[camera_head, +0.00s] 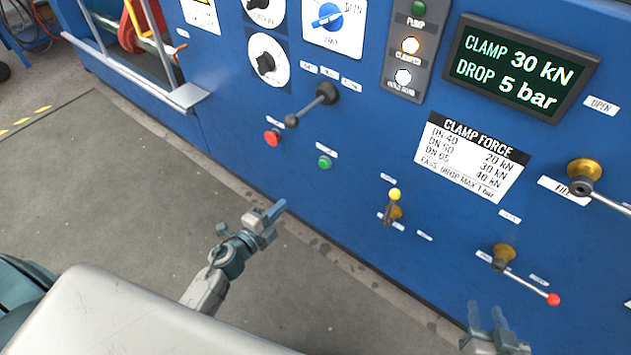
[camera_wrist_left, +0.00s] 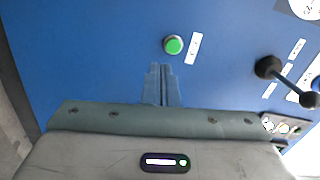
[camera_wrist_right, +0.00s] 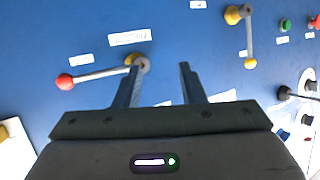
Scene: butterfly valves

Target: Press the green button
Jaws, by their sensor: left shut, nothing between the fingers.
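The green button (camera_head: 324,162) is a small round button on the blue panel, right of and below a red button (camera_head: 271,137). It also shows in the left wrist view (camera_wrist_left: 173,44), just beyond the fingertips. My left gripper (camera_head: 278,207) is shut and empty. Its fingertips (camera_wrist_left: 159,66) point toward the panel and appear apart from the button. My right gripper (camera_head: 486,308) is at the bottom right of the head view. In the right wrist view its two fingers (camera_wrist_right: 158,68) stand apart with nothing between them.
A black-knobbed lever (camera_head: 312,105) sticks out above the buttons. A yellow-knobbed lever (camera_head: 393,208) and a red-knobbed lever (camera_head: 528,284) stick out at lower right. A display (camera_head: 520,65) reads 30 kN and 5 bar. Open floor (camera_head: 90,210) lies before the panel.

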